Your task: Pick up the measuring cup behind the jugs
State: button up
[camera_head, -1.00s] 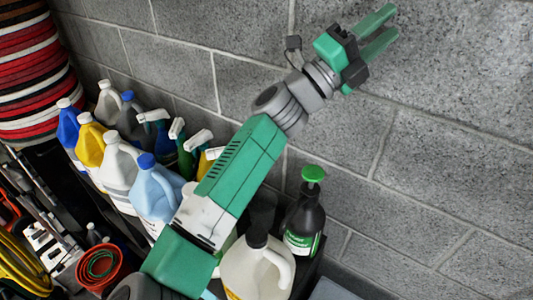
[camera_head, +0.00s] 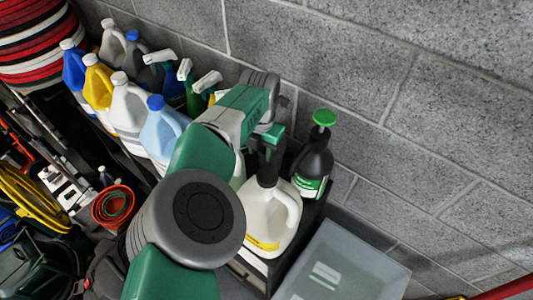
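A dark shape that may be the measuring cup (camera_head: 264,156) shows just behind the black cap of a white jug (camera_head: 265,215). It is mostly hidden, and I cannot clearly make out its rim or handle. My gripper (camera_head: 271,135) is over that spot, pointing down, with only a small green part showing below my wrist. Its fingertips are hidden or blend into the dark area, so whether it touches the cup or is open cannot be told.
A black bottle with a green cap (camera_head: 313,160) stands close right of my gripper. Several jugs, including a light blue one (camera_head: 163,130), and spray bottles stand left. A grey block wall (camera_head: 400,100) is behind. A translucent bin (camera_head: 345,265) is at lower right.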

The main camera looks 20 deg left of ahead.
aim_at(261, 156)
jog(key=shift+d+f+b, duration=0.1)
jog(key=shift+f+b, duration=0.35)
jog(key=shift+f, duration=1.05)
notch_tip(261, 156, down, 5)
jog(key=b, duration=0.3)
jog(key=shift+w+d+b, duration=0.1)
jog(key=shift+d+b, duration=0.05)
jog(key=shift+b, duration=0.25)
